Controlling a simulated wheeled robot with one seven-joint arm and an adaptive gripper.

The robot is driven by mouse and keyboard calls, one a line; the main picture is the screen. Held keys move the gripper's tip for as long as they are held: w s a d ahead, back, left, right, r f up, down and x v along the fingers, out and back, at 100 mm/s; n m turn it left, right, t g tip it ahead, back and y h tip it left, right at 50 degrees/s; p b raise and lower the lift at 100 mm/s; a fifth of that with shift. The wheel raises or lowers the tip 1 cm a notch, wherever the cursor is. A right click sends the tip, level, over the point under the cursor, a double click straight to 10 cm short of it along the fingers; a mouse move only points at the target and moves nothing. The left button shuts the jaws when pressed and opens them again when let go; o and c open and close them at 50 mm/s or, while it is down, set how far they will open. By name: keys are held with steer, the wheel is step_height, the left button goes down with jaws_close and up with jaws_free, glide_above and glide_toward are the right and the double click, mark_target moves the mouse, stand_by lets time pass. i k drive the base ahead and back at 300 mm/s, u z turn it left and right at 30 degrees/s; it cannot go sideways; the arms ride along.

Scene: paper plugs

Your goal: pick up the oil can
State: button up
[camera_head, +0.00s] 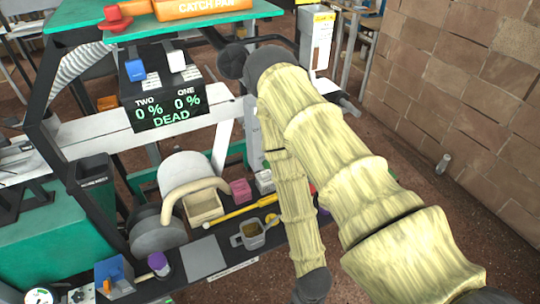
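I cannot pick out an oil can for certain. A grey mug-like container (249,234) with something yellow in it stands on the dark low shelf (215,283). A small purple-topped container (159,264) stands to its left. My arm, in pale yellow ribbed covers, fills the right half and hides part of the shelf. Its thinner section runs down to a dark joint at the bottom edge. My gripper does not show, so I cannot see whether it holds anything.
A beige open box (203,207), a magenta box (240,190), a yellow rod (243,209) and a blue-faced block (115,276) crowd the shelf. A grey flat patch (202,260) is bare. A display (166,109) reads "DEAD". A brick wall (465,70) stands at right.

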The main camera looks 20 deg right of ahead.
mark_target(252, 231)
steer(key=u, duration=1.85)
steer(key=k, duration=0.6)
steer(key=z, duration=1.8)
